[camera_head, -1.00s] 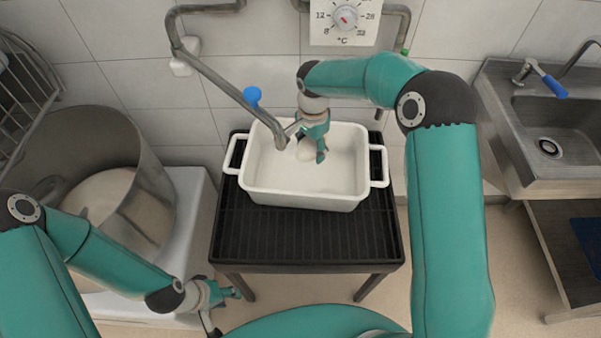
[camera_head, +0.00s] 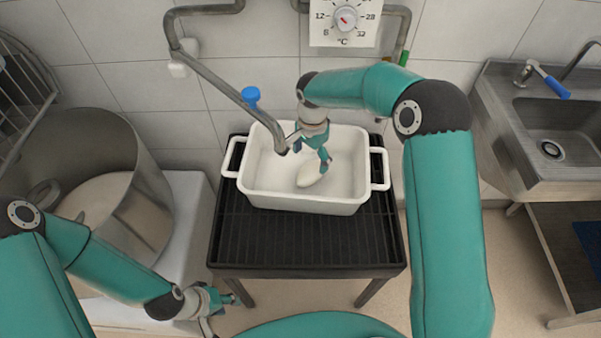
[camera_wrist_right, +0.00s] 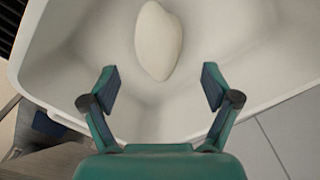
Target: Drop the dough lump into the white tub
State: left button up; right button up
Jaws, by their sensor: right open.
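The white tub (camera_head: 305,203) stands on a black slatted stand. The dough lump (camera_head: 311,175), pale and oval, is inside the tub; in the right wrist view the lump (camera_wrist_right: 158,41) shows against the tub's inner surface (camera_wrist_right: 225,60). My right gripper (camera_head: 322,162) is over the tub, just above and behind the lump. In the right wrist view its fingers (camera_wrist_right: 160,90) are spread wide with nothing between them, and the lump lies beyond their tips. My left gripper (camera_head: 231,299) is low at the left, away from the tub; its finger gap is too small to judge.
A pipe with a blue handle (camera_head: 251,95) reaches over the tub's back left. A large steel bowl (camera_head: 150,200) stands at the left, a sink (camera_head: 560,140) at the right. The front of the black stand (camera_head: 305,245) is bare.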

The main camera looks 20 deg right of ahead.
notch_tip(320, 180, up, 12)
dwell(0.6)
dwell(0.4)
